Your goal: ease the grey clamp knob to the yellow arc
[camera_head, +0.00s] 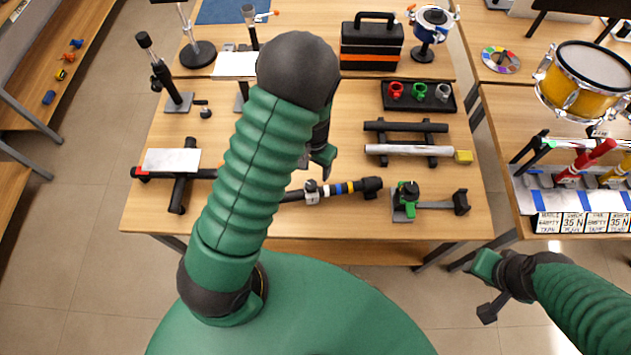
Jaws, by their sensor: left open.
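A grey clamp with a dark knob (312,191) sits on a black bar that lies across the front middle of the table. Coloured bands are to its right: blue, white and a yellow band (350,187); I cannot tell whether this is the yellow arc. The bar ends in a black block (371,187). My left gripper (318,168) is open, just above and behind the clamp, apart from it as far as I can see. My arm hides the bar's left part. My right gripper (487,288) hangs off the table's front right; its jaws are unclear.
A green clamp with a black knob (405,200) stands right of the bar. A metal plate on a black stand (171,160) is at left.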

